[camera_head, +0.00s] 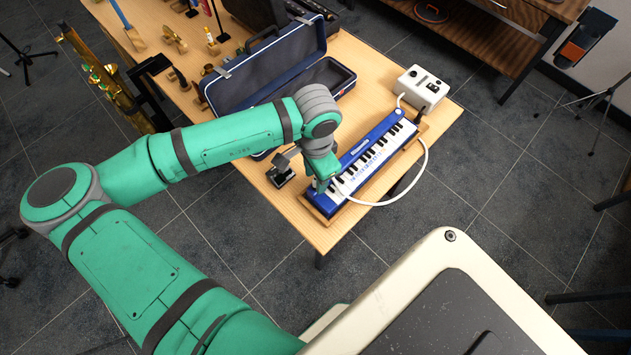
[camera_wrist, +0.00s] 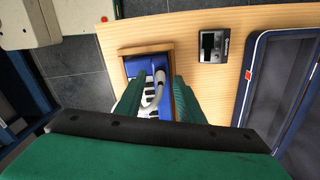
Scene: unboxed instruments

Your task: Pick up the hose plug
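A blue melodica (camera_head: 365,160) with black and white keys lies in a wooden tray (camera_head: 333,212) near the table's edge. A white hose (camera_head: 415,181) runs from its far end, loops over the table's right edge and comes back to its near end. My gripper (camera_head: 323,186) is over that near end, pointing down. In the wrist view, my gripper (camera_wrist: 158,88) is open, its two green fingers apart. The white hose end (camera_wrist: 158,75) shows between them, with no clear contact. I cannot make out the plug itself.
An open blue instrument case (camera_head: 268,68) lies behind my arm. A small dark device (camera_head: 281,171) stands left of the melodica. A white box with black knobs (camera_head: 421,87) stands at the table's right corner. Several brass instruments (camera_head: 105,80) stand at the far left.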

